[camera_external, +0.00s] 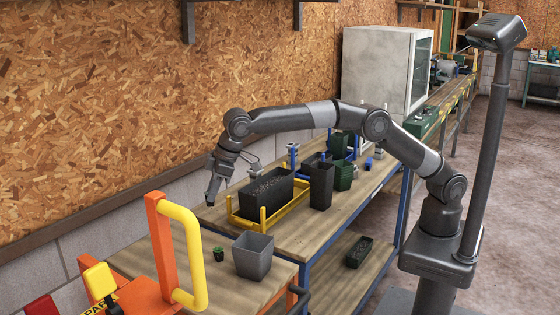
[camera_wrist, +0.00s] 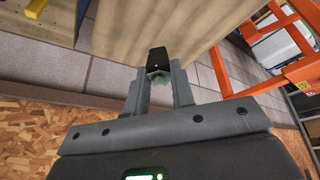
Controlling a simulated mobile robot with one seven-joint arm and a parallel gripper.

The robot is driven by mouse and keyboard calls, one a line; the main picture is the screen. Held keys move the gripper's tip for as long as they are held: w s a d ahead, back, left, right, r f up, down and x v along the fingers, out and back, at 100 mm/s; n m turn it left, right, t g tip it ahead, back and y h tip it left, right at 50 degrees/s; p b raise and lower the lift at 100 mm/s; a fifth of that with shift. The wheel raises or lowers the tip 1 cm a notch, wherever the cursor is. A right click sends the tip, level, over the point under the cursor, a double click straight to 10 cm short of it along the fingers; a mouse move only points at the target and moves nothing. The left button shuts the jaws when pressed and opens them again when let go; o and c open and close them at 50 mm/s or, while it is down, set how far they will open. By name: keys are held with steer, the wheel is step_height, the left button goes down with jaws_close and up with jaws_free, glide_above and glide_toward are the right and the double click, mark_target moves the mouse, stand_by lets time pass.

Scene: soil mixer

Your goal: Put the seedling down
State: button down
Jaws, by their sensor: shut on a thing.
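My gripper (camera_external: 211,192) points down past the far left edge of the wooden workbench (camera_external: 300,240), left of the black planter. In the wrist view my gripper (camera_wrist: 159,82) is shut on the seedling, a small black pot (camera_wrist: 157,56) with a bit of pale green at its near end. The fingers hide part of it, and in the external view it is hard to tell from the dark fingertips. Another small dark pot with a green plant (camera_external: 218,254) stands on the near bench top, apart from my gripper.
A grey square pot (camera_external: 253,256) stands beside the small plant. A long black planter (camera_external: 266,190) sits in a yellow frame (camera_external: 288,209). A tall black pot (camera_external: 321,186) and green pots (camera_external: 343,175) stand further right. An orange frame with a yellow handle (camera_external: 181,250) rises at the front left.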

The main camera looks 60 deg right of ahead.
steer(key=s+a+n+g+y, duration=0.1)
steer(key=s+a+n, duration=0.3)
steer(key=s+a, duration=1.05)
glide_above(221, 299)
steer(key=s+d, duration=0.1)
steer(key=d, duration=0.1)
step_height(221, 299, down, 16)
steer(key=shift+s+a+f, duration=0.1)
steer(key=shift+a, duration=0.05)
steer(key=shift+f, duration=0.2)
steer(key=c, duration=1.2)
jaws_free()
steer(key=shift+c, duration=0.2)
